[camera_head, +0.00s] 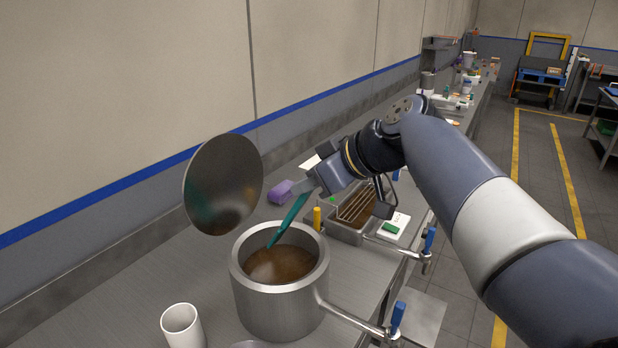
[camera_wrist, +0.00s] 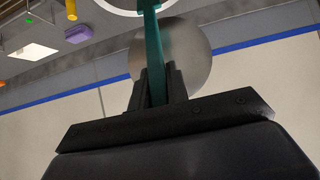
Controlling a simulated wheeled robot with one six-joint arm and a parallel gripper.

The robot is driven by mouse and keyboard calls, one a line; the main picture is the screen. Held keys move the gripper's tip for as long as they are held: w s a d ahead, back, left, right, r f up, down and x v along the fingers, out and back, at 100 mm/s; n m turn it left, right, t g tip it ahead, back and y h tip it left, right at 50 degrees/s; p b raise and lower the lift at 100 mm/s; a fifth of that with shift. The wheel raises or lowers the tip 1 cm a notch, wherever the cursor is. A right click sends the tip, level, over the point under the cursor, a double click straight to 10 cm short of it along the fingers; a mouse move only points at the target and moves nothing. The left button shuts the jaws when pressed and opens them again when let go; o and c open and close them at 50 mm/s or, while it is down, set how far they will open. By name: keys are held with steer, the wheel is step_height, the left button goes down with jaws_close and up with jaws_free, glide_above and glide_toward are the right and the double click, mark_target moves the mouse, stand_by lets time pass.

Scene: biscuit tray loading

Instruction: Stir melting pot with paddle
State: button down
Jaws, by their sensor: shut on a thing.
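The melting pot (camera_head: 280,308) is a steel pot with brown liquid inside, standing on the steel counter in the head view. Its rim also shows at the top of the wrist view (camera_wrist: 118,8). The paddle (camera_head: 290,220) is teal and slants down into the pot; its lower end meets the brown liquid and is hidden there. My gripper (camera_head: 307,187) is above the pot's far right side, shut on the upper part of the paddle. In the wrist view the paddle (camera_wrist: 153,50) runs up from between the two dark fingers (camera_wrist: 158,88).
A round metal lid or disc (camera_head: 223,185) stands upright behind the pot. A white cup (camera_head: 181,328) is at front left. The pot handle (camera_head: 350,320) sticks out right.

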step_height(320, 180, down, 11)
steer(key=b, duration=0.9)
steer(key=shift+r+b, duration=0.2)
steer(key=shift+b, duration=0.2)
steer(key=shift+a, duration=0.1)
